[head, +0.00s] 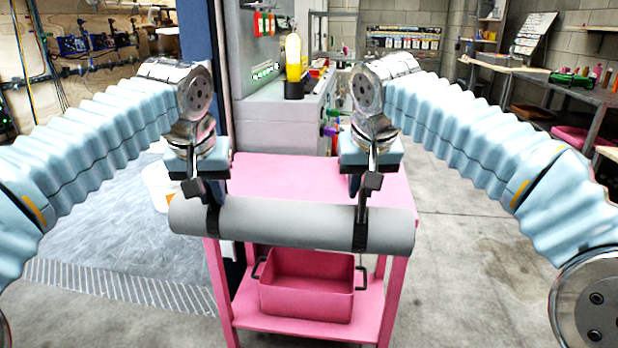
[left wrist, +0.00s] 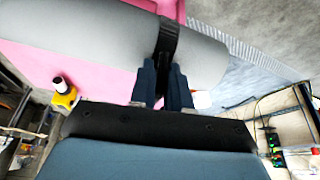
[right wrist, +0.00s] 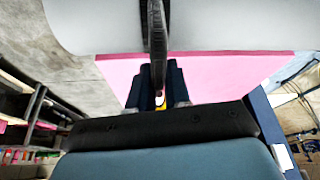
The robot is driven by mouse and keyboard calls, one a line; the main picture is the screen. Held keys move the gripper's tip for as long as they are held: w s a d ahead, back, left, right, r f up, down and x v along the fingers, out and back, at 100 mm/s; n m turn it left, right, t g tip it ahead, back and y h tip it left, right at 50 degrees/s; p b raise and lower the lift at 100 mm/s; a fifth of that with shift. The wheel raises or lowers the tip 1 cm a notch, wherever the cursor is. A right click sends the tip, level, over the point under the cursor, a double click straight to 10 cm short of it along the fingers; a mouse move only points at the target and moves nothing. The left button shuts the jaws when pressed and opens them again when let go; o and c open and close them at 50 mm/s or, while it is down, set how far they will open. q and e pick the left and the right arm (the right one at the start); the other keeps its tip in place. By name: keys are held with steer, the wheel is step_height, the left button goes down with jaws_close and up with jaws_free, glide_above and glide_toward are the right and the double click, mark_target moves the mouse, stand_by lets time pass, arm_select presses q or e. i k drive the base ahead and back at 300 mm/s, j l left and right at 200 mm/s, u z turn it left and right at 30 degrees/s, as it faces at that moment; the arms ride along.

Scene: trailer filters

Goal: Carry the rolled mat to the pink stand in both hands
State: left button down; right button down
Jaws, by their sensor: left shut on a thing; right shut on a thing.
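The rolled mat (head: 290,222) is a grey cylinder with two black straps, lying level across the head view in front of the pink stand's top. My left gripper (head: 212,207) is shut on the left strap, and my right gripper (head: 362,205) is shut on the right strap. The mat also shows in the left wrist view (left wrist: 90,35) and the right wrist view (right wrist: 215,25), with a strap running between the fingers. The pink stand (head: 275,172) has a flat top, bare where visible; the mat hides its front edge. I cannot tell whether the mat touches it.
A pink bin (head: 305,285) with dark handles sits on the stand's lower shelf. A grey cabinet with a yellow bottle (head: 293,58) stands behind the stand. A workbench (head: 560,80) lines the right wall. Concrete floor (head: 460,240) is open to the right.

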mark_target(288, 189)
steer(key=i, duration=0.9)
